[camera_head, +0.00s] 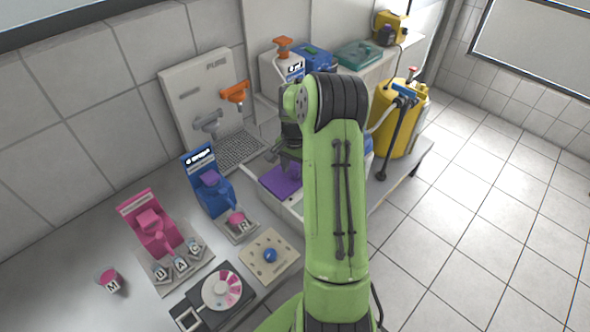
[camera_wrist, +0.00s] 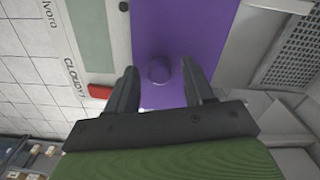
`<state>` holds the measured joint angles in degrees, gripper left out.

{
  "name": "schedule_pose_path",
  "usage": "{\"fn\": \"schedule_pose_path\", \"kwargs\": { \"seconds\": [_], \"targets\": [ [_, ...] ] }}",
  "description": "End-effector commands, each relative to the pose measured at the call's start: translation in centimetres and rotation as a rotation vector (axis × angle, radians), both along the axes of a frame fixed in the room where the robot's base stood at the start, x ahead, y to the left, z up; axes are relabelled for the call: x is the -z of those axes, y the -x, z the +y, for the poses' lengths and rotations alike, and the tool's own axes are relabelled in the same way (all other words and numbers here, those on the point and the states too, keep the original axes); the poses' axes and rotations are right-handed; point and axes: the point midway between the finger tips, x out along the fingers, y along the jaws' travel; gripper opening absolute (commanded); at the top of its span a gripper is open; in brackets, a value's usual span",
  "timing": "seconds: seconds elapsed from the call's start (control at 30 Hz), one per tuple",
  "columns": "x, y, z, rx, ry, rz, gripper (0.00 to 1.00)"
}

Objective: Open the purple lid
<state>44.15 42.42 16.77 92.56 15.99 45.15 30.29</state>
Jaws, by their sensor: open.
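The purple lid (camera_head: 282,181) lies flat on a white box on the counter, partly hidden behind my green arm in the head view. My gripper (camera_wrist: 160,78) is open, with one dark finger on each side of the knob in the picture. I cannot tell the height gap between fingertips and knob, and no contact shows. In the head view my gripper (camera_head: 287,158) is above the lid, mostly hidden by the arm.
Pink (camera_head: 150,225) and blue (camera_head: 208,182) stands are at the left, with a small round disc device (camera_head: 222,290) in front. A drain rack (camera_head: 238,150) is behind the lid. A yellow tank (camera_head: 400,125) stands at the right. A red piece (camera_wrist: 100,91) lies beside the left finger.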

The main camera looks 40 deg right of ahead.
Motion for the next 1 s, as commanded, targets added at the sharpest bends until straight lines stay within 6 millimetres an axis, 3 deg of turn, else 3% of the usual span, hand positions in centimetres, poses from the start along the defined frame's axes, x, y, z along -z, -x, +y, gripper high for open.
{"fn": "schedule_pose_path", "kwargs": {
  "seconds": [0.27, 0.63, 1.0],
  "targets": [
    [0.42, 0.0, -0.01, 0.0, 0.001, 0.0, 0.52],
    [0.37, -0.01, -0.02, 0.0, 0.001, 0.0, 0.0],
    [0.31, -0.51, -0.02, 0.0, 0.001, -0.001, 0.0]
  ]
}}
